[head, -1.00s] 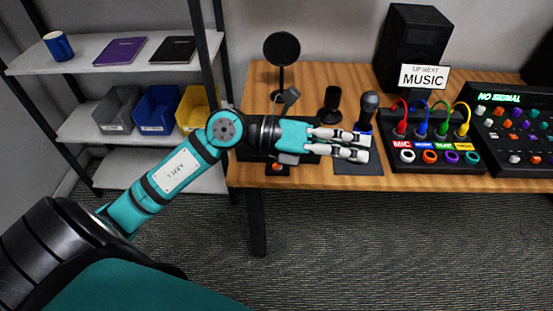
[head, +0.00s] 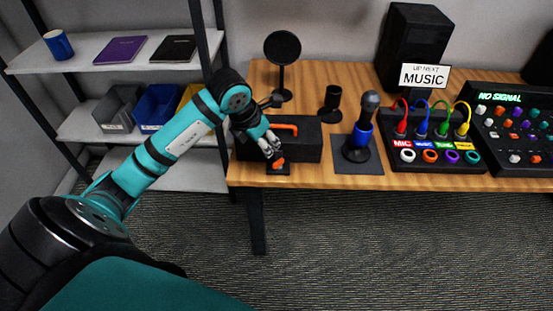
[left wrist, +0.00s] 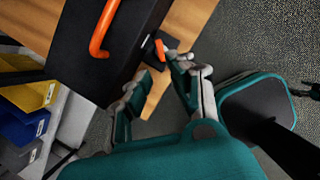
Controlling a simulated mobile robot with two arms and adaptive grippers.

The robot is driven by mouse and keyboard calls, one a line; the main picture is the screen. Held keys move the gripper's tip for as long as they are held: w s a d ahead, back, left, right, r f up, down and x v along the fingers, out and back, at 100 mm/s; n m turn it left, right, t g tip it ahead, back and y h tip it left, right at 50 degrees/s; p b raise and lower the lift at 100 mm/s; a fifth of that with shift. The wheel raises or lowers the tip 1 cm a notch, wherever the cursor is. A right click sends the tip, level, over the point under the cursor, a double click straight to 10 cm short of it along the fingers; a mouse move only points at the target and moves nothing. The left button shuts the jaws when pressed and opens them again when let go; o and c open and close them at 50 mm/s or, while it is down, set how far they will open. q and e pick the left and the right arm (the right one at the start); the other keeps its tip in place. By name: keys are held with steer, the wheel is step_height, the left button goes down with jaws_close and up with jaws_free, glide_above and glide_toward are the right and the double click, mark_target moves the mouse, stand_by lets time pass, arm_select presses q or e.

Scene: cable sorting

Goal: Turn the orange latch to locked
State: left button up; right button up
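The orange latch (head: 278,163) sits on a small dark base at the front of the black case (head: 307,147), near the table's front edge. In the left wrist view the latch (left wrist: 160,49) shows just beyond the fingertips. My left gripper (head: 269,146) is above and just behind the latch in the head view. In the left wrist view its fingers (left wrist: 164,70) are spread apart with nothing between them. I cannot tell whether a finger touches the latch. My right gripper is not in view.
The case has an orange handle (head: 285,128) on top. A microphone on a dark mat (head: 358,168) stands to the right, beside a panel with coloured cables (head: 436,150). A shelf with bins (head: 157,106) is at left. The floor in front of the table is clear.

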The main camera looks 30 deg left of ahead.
mark_target(278, 162)
arm_select(q)
steer(key=x, duration=0.9)
steer(key=shift+w+f, duration=0.2)
steer(key=shift+f, duration=0.1)
steer(key=shift+c, duration=0.2)
jaws_close()
